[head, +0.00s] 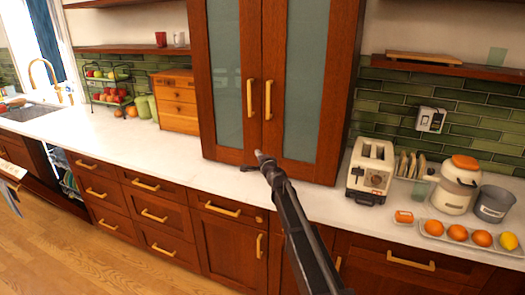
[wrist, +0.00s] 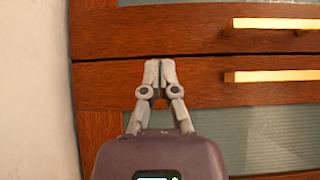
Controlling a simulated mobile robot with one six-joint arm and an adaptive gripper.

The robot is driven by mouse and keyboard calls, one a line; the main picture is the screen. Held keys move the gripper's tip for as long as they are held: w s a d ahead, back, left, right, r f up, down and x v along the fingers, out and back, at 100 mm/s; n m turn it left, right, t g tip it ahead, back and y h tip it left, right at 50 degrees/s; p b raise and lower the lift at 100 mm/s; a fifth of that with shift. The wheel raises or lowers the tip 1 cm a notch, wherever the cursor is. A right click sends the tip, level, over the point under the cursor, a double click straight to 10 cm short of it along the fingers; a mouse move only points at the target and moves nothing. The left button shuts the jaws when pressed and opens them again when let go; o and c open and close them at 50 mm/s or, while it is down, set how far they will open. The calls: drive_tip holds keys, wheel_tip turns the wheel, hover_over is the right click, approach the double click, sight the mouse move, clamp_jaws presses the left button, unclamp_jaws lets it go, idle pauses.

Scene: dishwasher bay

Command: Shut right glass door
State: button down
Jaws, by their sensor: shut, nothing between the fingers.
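The right glass door (head: 304,80) is a wooden frame with a frosted pane and a gold vertical handle (head: 268,100). It looks flush, or nearly so, with the left glass door (head: 225,70); a thin dark seam runs between them. In the wrist view the scene is turned sideways, and the right door (wrist: 270,140) is the lower one. My gripper (head: 259,156) is shut and empty at the low inner corner of the doors. In the wrist view my gripper's fingertips (wrist: 160,65) overlap the seam at the right door's frame; I cannot tell whether they touch.
The white counter (head: 130,135) runs under the cabinet. A toaster (head: 371,170), a white canister (head: 455,185) and a fruit tray (head: 470,240) stand to the right. A small wooden drawer box (head: 175,100) stands to the left. Wooden drawers (head: 155,215) lie below.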

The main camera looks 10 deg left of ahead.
drive_tip(key=shift+s+a, duration=0.2)
drive_tip(key=shift+s, duration=0.9)
drive_tip(key=s+d+f+n+g+h, duration=0.3)
drive_tip(key=s+d+f+g, duration=0.2)
drive_tip(key=s+d, duration=0.7)
drive_tip(key=s+d+f+n+g+h, duration=0.4)
drive_tip(key=s+d+f, duration=0.3)
drive_tip(key=s+d, duration=0.6)
drive_tip(key=s+d+f+n+g+h, duration=0.3)
drive_tip(key=s+d+f+g, duration=0.2)
drive_tip(key=s+d, duration=0.7)
drive_tip(key=d+f, duration=0.1)
drive_tip(key=d, duration=0.6)
drive_tip(key=shift+s+d+f+n+g, duration=0.3)
drive_tip(key=shift+s+f+n+g, duration=0.05)
drive_tip(key=shift+n+g, duration=0.05)
